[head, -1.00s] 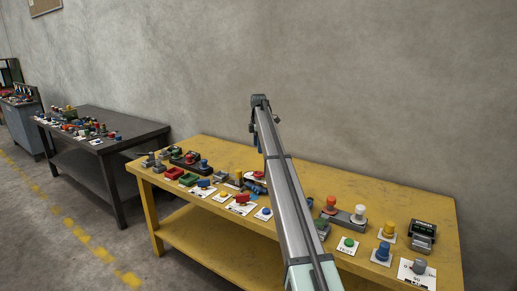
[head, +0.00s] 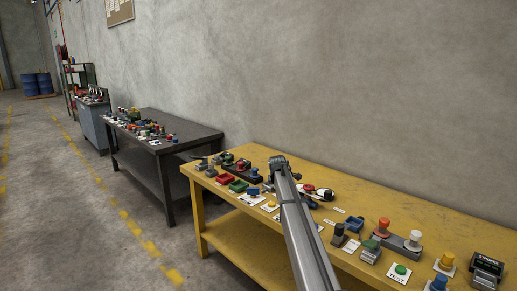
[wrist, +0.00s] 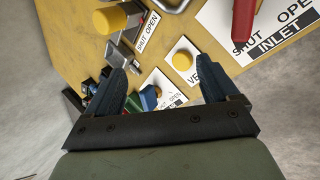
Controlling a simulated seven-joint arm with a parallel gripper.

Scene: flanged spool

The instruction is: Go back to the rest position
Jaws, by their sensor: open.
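My gripper (wrist: 165,75) is open in the wrist view, with two dark blue fingers spread apart and nothing held between them. Beyond the fingers are a yellow round button (wrist: 183,58) on a white label plate and part of the yellow bench top (wrist: 70,30). In the head view my arm reaches up from the bottom edge over the yellow bench (head: 440,205). The arm's far end (head: 279,163) is near the bench's left part, and the fingers cannot be made out there.
Several coloured knobs and blocks line the yellow bench, including an orange-topped spool (head: 384,227) and a white-topped one (head: 415,238). A dark bench (head: 205,140) with small parts stands further left.

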